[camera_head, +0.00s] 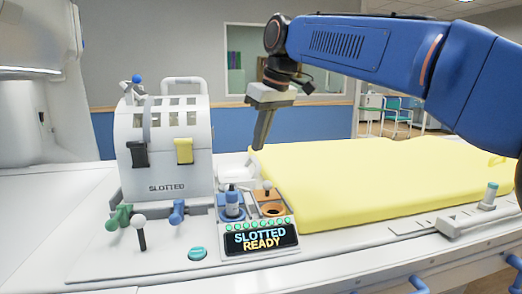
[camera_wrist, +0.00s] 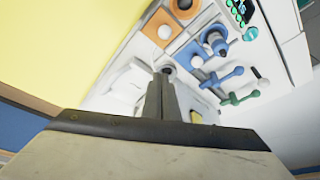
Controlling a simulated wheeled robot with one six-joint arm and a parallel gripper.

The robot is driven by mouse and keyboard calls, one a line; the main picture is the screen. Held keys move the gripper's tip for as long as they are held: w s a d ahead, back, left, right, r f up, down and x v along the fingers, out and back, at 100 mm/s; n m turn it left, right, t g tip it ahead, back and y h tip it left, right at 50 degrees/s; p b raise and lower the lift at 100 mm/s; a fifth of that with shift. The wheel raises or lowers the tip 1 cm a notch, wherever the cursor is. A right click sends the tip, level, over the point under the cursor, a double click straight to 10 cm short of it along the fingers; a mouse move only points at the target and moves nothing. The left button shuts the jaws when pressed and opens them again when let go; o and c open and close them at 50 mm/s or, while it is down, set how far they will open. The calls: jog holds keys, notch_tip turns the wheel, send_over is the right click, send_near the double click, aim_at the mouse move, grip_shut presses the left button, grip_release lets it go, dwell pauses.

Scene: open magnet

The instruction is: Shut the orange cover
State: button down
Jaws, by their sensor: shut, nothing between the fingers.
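The orange cover (camera_head: 262,197) is on the right half of the small console, with a light ball knob on a thin stem. In front of it is a round, orange-rimmed opening (camera_head: 273,210) with a dark inside, which shows uncovered. The wrist view also shows the orange cover (camera_wrist: 186,39) with its ball knob, and the opening (camera_wrist: 184,7) at the top edge. How far the cover is tilted is hard to tell. My gripper (camera_head: 259,147) points down, shut and empty, above and behind the console. Its fingers also show in the wrist view (camera_wrist: 166,76), apart from the cover.
A blue-collared plug (camera_head: 232,201) stands left of the cover. The display (camera_head: 261,239) reads "SLOTTED READY". A white slotted housing (camera_head: 165,150) stands at left, with green, white and blue levers before it. A yellow pad (camera_head: 370,180) lies right. Air above the console is free.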

aim_at(270, 184)
jog(key=x, duration=0.9)
jog(key=shift+s+d, duration=0.85)
jog(key=shift+d, duration=0.15)
jog(key=shift+s+d+f, duration=0.15)
jog(key=shift+s+d, duration=0.3)
jog(key=shift+d, duration=0.1)
jog(key=shift+s, duration=0.1)
jog(key=s, duration=0.2)
jog(key=s+d, duration=0.1)
jog(key=s, duration=0.3)
jog(key=shift+d, duration=0.35)
jog(key=shift+s+d, duration=0.2)
jog(key=shift+s, duration=0.4)
jog(key=shift+f, duration=0.1)
